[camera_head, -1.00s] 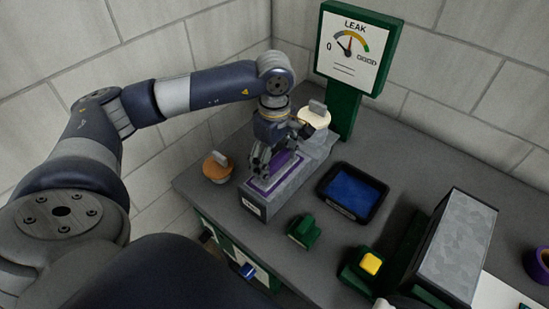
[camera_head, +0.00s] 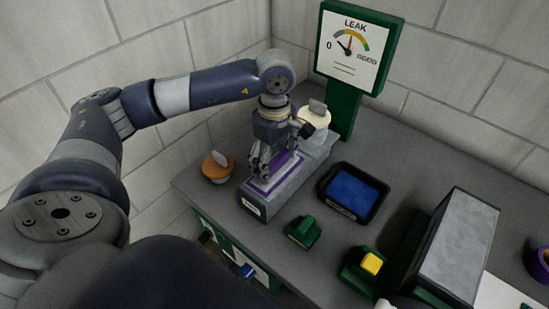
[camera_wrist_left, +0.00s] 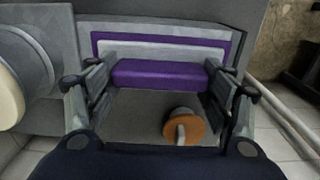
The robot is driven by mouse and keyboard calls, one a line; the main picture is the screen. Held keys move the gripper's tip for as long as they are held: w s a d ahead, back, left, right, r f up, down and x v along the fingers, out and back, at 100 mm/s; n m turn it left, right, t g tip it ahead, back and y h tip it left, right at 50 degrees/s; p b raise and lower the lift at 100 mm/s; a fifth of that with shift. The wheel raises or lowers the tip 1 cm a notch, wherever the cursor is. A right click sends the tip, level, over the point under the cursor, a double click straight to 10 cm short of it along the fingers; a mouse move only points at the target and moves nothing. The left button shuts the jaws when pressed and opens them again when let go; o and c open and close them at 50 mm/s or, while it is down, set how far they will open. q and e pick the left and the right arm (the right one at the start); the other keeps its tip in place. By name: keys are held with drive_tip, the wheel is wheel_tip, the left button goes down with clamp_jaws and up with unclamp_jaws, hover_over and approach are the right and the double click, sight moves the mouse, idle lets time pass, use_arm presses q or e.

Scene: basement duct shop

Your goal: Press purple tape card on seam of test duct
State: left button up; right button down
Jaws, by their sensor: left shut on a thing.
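The test duct (camera_head: 287,202) is a grey metal box on the bench, with a purple rectangular outline (camera_head: 288,171) on its top. My left gripper (camera_head: 261,172) points down over the outlined top. In the left wrist view, my left gripper (camera_wrist_left: 158,78) is shut on the purple tape card (camera_wrist_left: 158,73), which spans between its fingertips. The card lies along the near side of the outline (camera_wrist_left: 165,38). I cannot tell whether it touches the duct. The fingers hide the card in the head view. My right gripper is not in view.
An orange-topped round piece (camera_head: 217,166) stands left of the duct and a cream one (camera_head: 314,117) at its far end. A leak gauge (camera_head: 352,50) stands behind. A blue-lined tray (camera_head: 352,192), green blocks (camera_head: 304,232) and a metal box (camera_head: 456,247) are to the right.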

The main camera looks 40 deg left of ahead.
sight(275, 158)
use_arm(q)
drive_tip(key=shift+f+b, duration=0.4)
idle(0.8)
drive_tip(key=shift+s+f, duration=0.1)
drive_tip(key=shift+s, duration=0.05)
idle(0.9)
wheel_tip(275, 158, up, 2)
drive_tip(key=shift+r+p, duration=0.1)
drive_tip(key=shift+p, duration=0.25)
drive_tip(key=shift+r+p, duration=1.6)
drive_tip(key=shift+r, duration=1.45)
drive_tip(key=shift+d+f, duration=0.1)
